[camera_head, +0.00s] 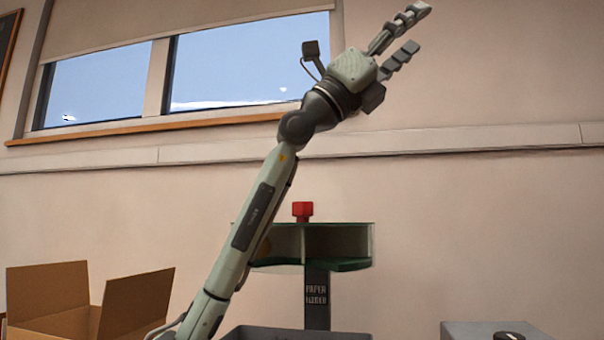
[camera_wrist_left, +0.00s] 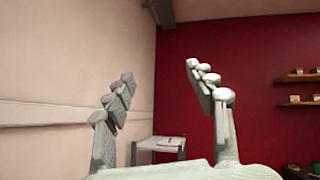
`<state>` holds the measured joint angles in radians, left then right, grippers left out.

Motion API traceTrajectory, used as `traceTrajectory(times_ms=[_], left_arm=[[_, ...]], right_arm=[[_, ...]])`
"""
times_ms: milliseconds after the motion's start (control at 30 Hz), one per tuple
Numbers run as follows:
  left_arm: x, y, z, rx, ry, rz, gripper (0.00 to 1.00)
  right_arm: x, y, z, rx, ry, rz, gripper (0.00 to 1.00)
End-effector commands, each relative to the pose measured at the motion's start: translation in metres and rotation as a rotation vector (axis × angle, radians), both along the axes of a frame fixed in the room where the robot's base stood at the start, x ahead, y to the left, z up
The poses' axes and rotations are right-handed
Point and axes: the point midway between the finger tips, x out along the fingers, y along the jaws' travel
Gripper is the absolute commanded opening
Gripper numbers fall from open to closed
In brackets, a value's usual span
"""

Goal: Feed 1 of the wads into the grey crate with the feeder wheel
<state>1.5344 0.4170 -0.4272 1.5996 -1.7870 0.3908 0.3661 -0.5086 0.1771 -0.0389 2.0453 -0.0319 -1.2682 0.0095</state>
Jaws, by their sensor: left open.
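My left gripper (camera_head: 418,28) is high at the upper right in the head view, open and empty, with bare wall behind it. In the left wrist view its spread fingers (camera_wrist_left: 160,72) have nothing between them. The paper feeder (camera_head: 318,290) stands low in the middle, a dark labelled post with a green-edged, open-fronted top (camera_head: 340,240) and a red piece (camera_head: 302,211) on it. A grey container (camera_head: 250,331) shows only its rim at the bottom edge. Its contents are mostly cut off. I cannot make out any wad or the feeder wheel clearly. My right gripper is not in view.
An open cardboard box (camera_head: 137,303) stands at the lower left. A grey box (camera_head: 465,330) with a black round part (camera_head: 509,336) is at the lower right. In the left wrist view, a white table (camera_wrist_left: 162,144) stands before a red wall with shelves (camera_wrist_left: 300,78).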

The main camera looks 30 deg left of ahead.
Motion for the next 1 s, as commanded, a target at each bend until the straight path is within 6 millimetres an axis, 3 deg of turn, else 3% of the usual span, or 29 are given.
traceTrajectory(times_ms=[167, 267, 400, 533, 633, 733, 1000], left_arm=[[0.034, 0.043, -0.066, 0.375, 0.180, 0.281, 0.56], [0.047, 0.092, -0.110, 0.565, 0.328, 0.450, 0.56], [0.044, 0.168, -0.163, 0.754, 0.547, 0.645, 0.56], [0.029, 0.220, -0.194, 0.850, 0.704, 0.754, 0.56], [0.021, 0.239, -0.206, 0.885, 0.769, 0.793, 0.56], [0.022, 0.245, -0.212, 0.897, 0.793, 0.804, 0.56], [0.059, 0.236, -0.228, 0.898, 0.795, 0.799, 0.56]], right_arm=[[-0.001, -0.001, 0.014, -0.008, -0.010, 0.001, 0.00], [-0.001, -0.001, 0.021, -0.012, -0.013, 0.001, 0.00], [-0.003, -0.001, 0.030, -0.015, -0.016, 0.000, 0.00], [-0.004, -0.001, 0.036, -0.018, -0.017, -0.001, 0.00], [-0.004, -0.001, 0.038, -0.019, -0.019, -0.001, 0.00], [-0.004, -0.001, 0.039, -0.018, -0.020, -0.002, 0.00], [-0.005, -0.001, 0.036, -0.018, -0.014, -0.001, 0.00]])
